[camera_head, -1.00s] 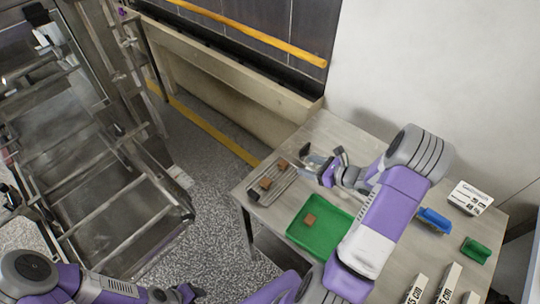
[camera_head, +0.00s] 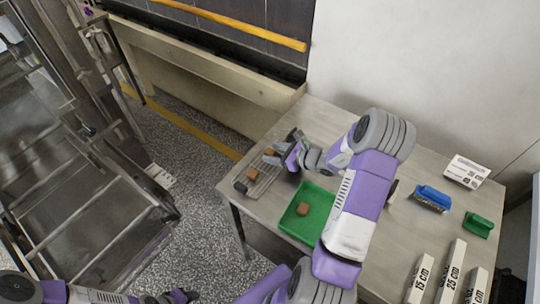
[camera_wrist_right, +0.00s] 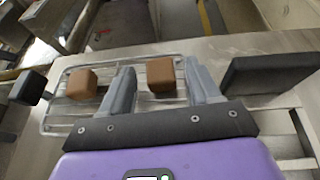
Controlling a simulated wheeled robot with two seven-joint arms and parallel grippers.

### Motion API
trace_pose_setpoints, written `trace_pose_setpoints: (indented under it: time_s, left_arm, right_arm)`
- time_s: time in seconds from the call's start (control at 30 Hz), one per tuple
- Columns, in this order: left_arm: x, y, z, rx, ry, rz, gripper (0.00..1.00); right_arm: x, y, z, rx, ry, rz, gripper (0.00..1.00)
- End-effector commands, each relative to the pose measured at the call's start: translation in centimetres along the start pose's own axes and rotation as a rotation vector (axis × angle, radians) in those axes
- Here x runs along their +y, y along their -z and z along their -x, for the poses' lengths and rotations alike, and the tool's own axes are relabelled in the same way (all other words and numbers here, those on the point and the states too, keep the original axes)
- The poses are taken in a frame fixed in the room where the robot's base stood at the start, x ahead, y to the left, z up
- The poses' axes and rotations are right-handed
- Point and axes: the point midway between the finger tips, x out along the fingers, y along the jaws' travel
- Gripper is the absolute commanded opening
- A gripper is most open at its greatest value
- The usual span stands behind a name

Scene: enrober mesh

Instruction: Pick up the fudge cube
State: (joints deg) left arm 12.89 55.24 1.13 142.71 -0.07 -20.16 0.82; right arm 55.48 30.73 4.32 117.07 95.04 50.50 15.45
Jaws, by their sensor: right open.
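Two brown fudge cubes sit on a wire rack (camera_head: 262,181). One cube (camera_head: 251,174) is toward the rack's near left end; the other (camera_head: 270,152) is at my right gripper (camera_head: 284,150). In the right wrist view the rack (camera_wrist_right: 58,112) lies beyond the open fingers (camera_wrist_right: 160,72). One cube (camera_wrist_right: 160,75) shows between the fingertips, with gaps on both sides; the other (camera_wrist_right: 82,84) is outside the left finger. A third brown cube (camera_head: 303,209) lies in a green tray (camera_head: 322,200). My left gripper (camera_head: 180,297) is at the bottom edge, its opening unclear.
The table (camera_head: 350,120) also holds a blue brush (camera_head: 432,196), a green brush (camera_head: 478,226), a white label box (camera_head: 467,170) and long marked blocks (camera_head: 450,275). A metal conveyor frame (camera_head: 90,210) stands at left. A dark block (camera_wrist_right: 270,72) is right of my fingers.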

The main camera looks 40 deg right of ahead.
Motion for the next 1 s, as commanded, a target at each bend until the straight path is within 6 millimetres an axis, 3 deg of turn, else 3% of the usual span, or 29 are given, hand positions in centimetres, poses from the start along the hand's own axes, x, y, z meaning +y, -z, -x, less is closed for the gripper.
trace_pose_setpoints:
  time_s: [0.27, 0.57, 0.87, 1.0]
  left_arm:
    - [0.0, 0.0, -0.1, 0.000, 0.000, 0.000, 0.43]
    - [0.0, 0.0, -0.1, 0.000, 0.000, 0.000, 0.43]
    - [0.0, 0.0, 0.0, 0.000, 0.000, 0.000, 0.43]
    - [0.2, 0.0, 0.5, 0.000, 0.000, 0.000, 0.43]
  right_arm:
    - [0.0, -0.1, -0.3, 0.000, 0.000, 0.000, 0.60]
    - [0.0, -0.1, -0.2, 0.000, 0.000, 0.000, 0.14]
    - [0.0, -0.4, -0.1, -0.001, 0.001, 0.001, 0.14]
    - [-0.1, -2.2, 0.6, -0.002, 0.002, 0.004, 0.14]
